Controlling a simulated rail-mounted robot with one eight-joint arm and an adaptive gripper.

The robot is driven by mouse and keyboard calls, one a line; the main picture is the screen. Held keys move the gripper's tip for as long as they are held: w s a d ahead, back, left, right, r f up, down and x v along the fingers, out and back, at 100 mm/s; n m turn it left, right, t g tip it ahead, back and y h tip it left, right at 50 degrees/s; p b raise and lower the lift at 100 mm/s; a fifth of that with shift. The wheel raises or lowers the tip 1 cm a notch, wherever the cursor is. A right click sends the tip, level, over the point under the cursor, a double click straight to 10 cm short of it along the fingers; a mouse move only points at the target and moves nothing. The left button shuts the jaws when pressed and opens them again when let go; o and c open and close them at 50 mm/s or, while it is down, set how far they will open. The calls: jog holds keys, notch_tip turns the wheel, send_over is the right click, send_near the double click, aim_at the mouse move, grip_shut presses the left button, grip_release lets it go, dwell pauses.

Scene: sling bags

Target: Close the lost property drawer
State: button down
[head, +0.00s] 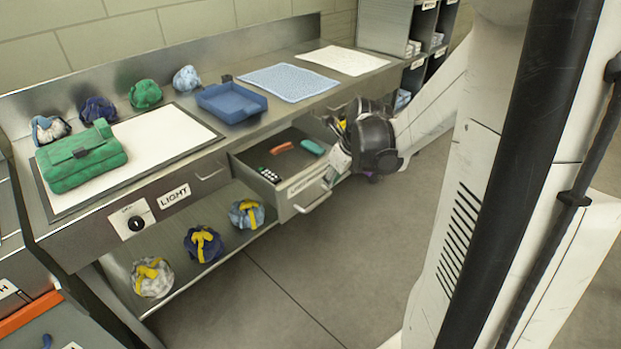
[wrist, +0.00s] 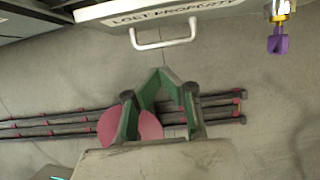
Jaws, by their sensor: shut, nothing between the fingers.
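The lost property drawer (head: 300,192) stands pulled out from under the steel counter, with its label and bar handle (head: 314,203) on the front. A black remote-like item, a red item and a teal item lie inside it. In the wrist view the drawer front (wrist: 205,12), lettered LOST PROPERTY, and its pale handle (wrist: 164,42) are at the top. My gripper (wrist: 160,73) is shut and empty, with green inner faces, below the handle in that picture and apart from it. In the head view the dark wrist hides much of my gripper beside the drawer's right end.
A green bag (head: 82,158) lies on a white mat, and a blue tray (head: 231,101) stands on the counter (head: 185,200). Several bundled bags sit on the counter and lower shelf. A purple item (wrist: 278,42) hangs right of the drawer. Floor before the drawer is clear.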

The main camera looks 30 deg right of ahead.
aim_at(317, 203)
jog(key=b+x, duration=0.2)
jog(key=x, duration=0.7)
jog(key=shift+w+f, duration=0.15)
jog(key=shift+w+a, duration=0.15)
jog(key=shift+w, duration=0.45)
jog(key=shift+w+a, duration=0.15)
jog(key=shift+w, duration=0.45)
jog(key=shift+w+a+r, duration=0.15)
jog(key=shift+w+r, duration=0.1)
jog(key=shift+w, duration=0.35)
jog(key=shift+w, duration=0.1)
